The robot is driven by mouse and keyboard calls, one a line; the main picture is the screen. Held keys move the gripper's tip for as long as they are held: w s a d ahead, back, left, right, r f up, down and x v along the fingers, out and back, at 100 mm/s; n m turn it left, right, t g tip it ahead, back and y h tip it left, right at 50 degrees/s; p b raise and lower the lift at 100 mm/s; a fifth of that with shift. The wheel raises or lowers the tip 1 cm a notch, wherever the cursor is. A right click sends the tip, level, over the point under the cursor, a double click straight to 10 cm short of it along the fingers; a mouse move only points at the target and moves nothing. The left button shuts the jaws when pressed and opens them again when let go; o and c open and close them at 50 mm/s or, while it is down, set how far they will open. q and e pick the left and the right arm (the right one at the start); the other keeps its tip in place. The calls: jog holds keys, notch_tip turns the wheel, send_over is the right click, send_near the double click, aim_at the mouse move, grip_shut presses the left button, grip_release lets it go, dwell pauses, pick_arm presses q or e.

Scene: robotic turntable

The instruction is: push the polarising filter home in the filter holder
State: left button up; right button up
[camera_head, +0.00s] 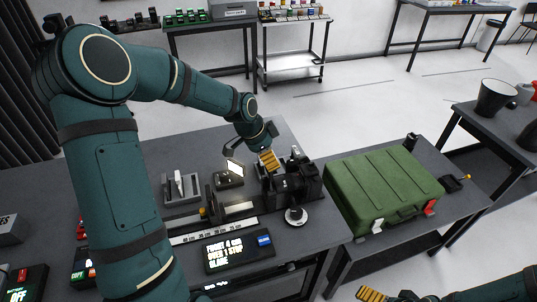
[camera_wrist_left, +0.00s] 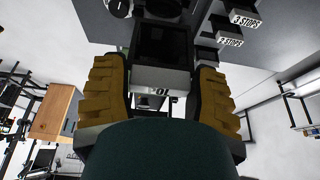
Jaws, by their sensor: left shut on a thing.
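My left gripper (camera_head: 281,158) is over the dark filter holder (camera_head: 290,186) near the right end of the bench. I take this as the polarising filter. The fingers and the holder's dark parts hide how deep it sits. My right gripper (camera_head: 388,295) shows only partly at the bottom edge, with a yellow finger, away from the bench.
A green case (camera_head: 382,185) stands on the table to the right. A round dark knob (camera_head: 296,216), a lit display (camera_head: 238,252), a ruled rail (camera_head: 214,230) and a grey stand (camera_head: 182,188) are near the holder. Plates labelled "3 STOPS" (camera_wrist_left: 244,20) show in the wrist view.

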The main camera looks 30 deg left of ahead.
aim_at(269, 175)
pick_arm(q)
jog(key=shift+f+b, duration=1.1)
jog(key=shift+f, duration=0.8)
jog(key=shift+f+b, duration=1.4)
jog(key=shift+f, duration=0.6)
jog(key=shift+f, duration=0.1)
jog(key=c, duration=0.3)
jog(key=shift+f, duration=0.15)
jog(key=shift+c, duration=0.2)
jog(key=shift+f+b, duration=0.65)
jog(key=shift+b, duration=0.05)
jog(key=o, duration=1.3)
